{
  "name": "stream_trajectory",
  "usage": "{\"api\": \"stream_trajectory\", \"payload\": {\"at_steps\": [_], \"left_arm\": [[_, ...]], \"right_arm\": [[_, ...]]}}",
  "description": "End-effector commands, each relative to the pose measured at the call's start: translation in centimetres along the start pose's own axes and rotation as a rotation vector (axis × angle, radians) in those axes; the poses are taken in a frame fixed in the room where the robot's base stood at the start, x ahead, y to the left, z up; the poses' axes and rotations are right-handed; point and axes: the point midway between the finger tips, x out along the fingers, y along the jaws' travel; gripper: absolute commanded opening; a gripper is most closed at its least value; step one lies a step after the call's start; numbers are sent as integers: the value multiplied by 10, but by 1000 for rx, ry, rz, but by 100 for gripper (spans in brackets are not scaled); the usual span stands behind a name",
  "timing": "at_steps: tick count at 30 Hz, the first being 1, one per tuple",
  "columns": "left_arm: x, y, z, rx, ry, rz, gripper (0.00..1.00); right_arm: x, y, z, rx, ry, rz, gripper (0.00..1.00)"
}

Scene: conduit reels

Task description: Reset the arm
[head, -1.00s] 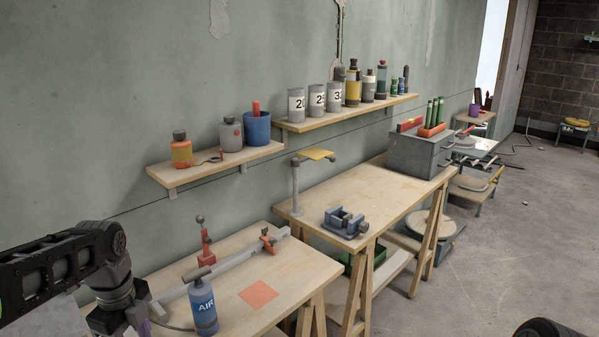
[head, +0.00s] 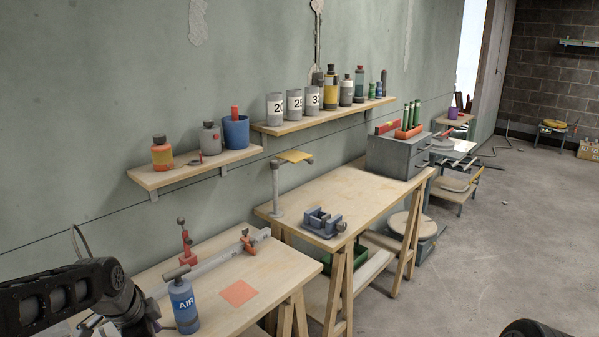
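My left arm comes in from the lower left in the head view, dark and jointed, over the left edge of the near workbench (head: 275,268). Its gripper is not clearly visible; the arm runs down out of the picture at the bottom edge, left of the blue AIR bottle (head: 184,305). A dark rounded part of my own body shows at the bottom right. My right gripper is not in view.
The near bench holds an orange square (head: 238,293), a red stand (head: 186,245) and a metal rail. A second bench (head: 350,190) carries a blue-grey vise (head: 322,222) and a grey drawer box (head: 392,157). Wall shelves (head: 195,167) hold cans and bottles.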

Motion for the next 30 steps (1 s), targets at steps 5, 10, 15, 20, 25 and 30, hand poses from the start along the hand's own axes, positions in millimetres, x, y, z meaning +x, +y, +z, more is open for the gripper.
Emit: {"api": "stream_trajectory", "payload": {"at_steps": [5, 10, 15, 20, 25, 30], "left_arm": [[91, 42, -42, -464, 143, 16, 45], [185, 144, -67, -981, 194, 137, 45], [233, 270, -56, -1256, 87, 254, 45], [242, 361, -34, -1249, -59, 350, 45], [244, 406, -25, -1210, -138, 409, 45], [244, 410, -26, -1199, -142, 415, 45]], "right_arm": [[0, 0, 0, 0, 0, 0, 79], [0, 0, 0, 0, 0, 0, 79], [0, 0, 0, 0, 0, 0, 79], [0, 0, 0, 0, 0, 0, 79], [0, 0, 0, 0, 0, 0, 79], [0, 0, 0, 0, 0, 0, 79]]}}
